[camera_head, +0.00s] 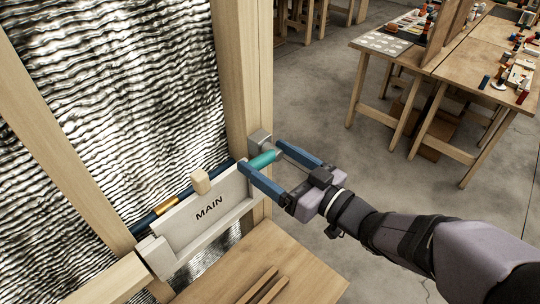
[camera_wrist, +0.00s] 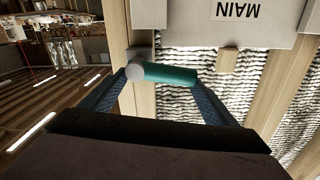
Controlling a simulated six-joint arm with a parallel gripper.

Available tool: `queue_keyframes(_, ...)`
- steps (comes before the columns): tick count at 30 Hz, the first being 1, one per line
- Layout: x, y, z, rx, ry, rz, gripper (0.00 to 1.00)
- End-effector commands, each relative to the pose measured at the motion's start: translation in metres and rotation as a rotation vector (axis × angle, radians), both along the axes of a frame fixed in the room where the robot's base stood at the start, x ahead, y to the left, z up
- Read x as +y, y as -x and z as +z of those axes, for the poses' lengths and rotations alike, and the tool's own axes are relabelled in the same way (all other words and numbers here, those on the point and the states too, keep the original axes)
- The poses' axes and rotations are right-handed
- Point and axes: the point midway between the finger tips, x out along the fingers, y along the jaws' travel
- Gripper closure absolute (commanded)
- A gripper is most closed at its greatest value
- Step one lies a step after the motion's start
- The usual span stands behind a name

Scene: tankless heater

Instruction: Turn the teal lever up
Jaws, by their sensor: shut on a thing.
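The teal lever (camera_head: 263,160) is a short teal cylinder with a grey end, set beside the right end of the grey MAIN panel (camera_head: 178,236) near a wooden post. It lies slightly slanted in the head view. It also shows in the wrist view (camera_wrist: 172,74), lying nearly level between my fingers. My gripper (camera_head: 262,155) is shut on the lever, with one blue finger near its teal end and the other near its grey end. The fingertips partly cover the lever's ends, and its pivot is not clearly visible.
A wooden post (camera_head: 243,70) rises behind the lever, beside wavy silver insulation (camera_head: 120,80). A wooden knob (camera_head: 201,182) and a dark pipe with a copper band (camera_head: 165,206) are at the panel. A wooden surface (camera_head: 255,262) lies below. Open floor is to the right.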

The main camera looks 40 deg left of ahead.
Motion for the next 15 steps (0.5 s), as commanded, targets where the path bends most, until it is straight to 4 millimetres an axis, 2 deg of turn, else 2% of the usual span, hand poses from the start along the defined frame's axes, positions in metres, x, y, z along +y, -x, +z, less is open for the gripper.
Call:
queue_keyframes(1, 0.000, 0.001, 0.005, 0.039, 0.002, 0.005, 0.59)
queue_keyframes(15, 0.000, -0.010, 0.019, 0.472, 0.003, 0.006, 0.59)
